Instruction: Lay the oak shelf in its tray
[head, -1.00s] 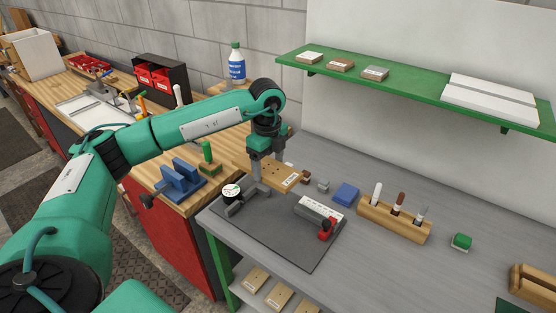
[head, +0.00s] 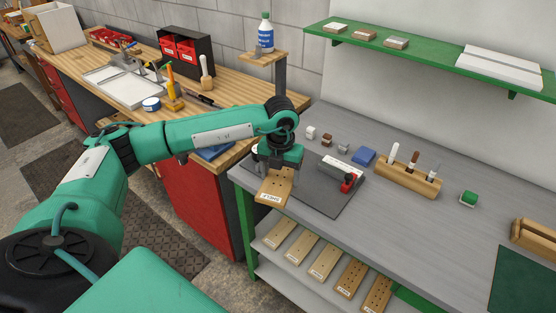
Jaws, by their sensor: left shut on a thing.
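My left gripper (head: 279,168) is shut on a light-brown wooden board (head: 276,188) with small dark holes and a white label. It holds the board tilted, out over the front left edge of the grey bench; the board's upper end is hidden by the gripper. A shallow pale metal tray (head: 147,92) lies on the wooden workbench at the left, with tools over its far part. I cannot tell from the picture whether it is the board's own tray. My right gripper is not in view.
Several similar boards (head: 324,259) lie on the lower shelf under the grey bench (head: 420,235). A dark mat (head: 325,200) with a red-handled clamp (head: 348,183) is right of the gripper. A blue-labelled bottle (head: 266,35) stands on a raised wooden stand. A green wall shelf (head: 430,58) hangs above.

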